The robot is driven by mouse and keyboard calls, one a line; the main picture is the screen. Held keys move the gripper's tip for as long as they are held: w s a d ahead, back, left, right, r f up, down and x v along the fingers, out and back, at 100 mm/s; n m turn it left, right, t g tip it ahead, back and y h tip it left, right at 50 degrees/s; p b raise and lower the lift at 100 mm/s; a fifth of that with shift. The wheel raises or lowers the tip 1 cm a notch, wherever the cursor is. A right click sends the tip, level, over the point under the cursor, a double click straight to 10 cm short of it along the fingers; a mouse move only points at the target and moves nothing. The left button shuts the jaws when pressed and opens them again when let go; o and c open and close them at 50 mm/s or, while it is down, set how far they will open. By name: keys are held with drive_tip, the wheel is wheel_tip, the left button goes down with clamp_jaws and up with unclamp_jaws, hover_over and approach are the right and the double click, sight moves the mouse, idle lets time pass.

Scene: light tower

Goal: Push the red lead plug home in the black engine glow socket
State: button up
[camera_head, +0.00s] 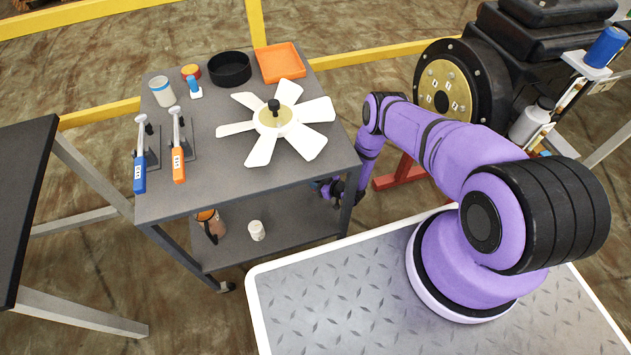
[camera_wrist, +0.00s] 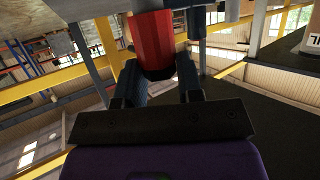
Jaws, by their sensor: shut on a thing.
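The red lead plug (camera_wrist: 152,42) shows large in the wrist view, upright in the picture, its upper end cut off by the frame. My gripper (camera_wrist: 158,68) is shut on it, with one dark finger on each side. In the head view my gripper (camera_head: 335,188) hangs low beside the right edge of the cart, mostly hidden by the cart and my arm; I cannot make out the plug there. The black engine (camera_head: 525,60) stands at the upper right of the head view. I cannot pick out the glow socket in either view.
A grey cart (camera_head: 210,205) carries a white fan (camera_head: 262,153), two torque wrenches, an orange tray (camera_head: 281,62) and a black bowl (camera_head: 230,70). Its lower shelf holds a small white cup (camera_head: 257,230). A red stand (camera_head: 398,174) is under the engine. A dark table (camera_head: 22,190) is at left.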

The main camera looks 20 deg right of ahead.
drive_tip(key=shift+f, duration=0.2)
drive_tip(key=o, duration=0.9)
drive_tip(key=shift+o, duration=0.2)
drive_tip(key=v, duration=0.7)
drive_tip(key=shift+s, duration=0.35)
drive_tip(key=shift+r, duration=0.1)
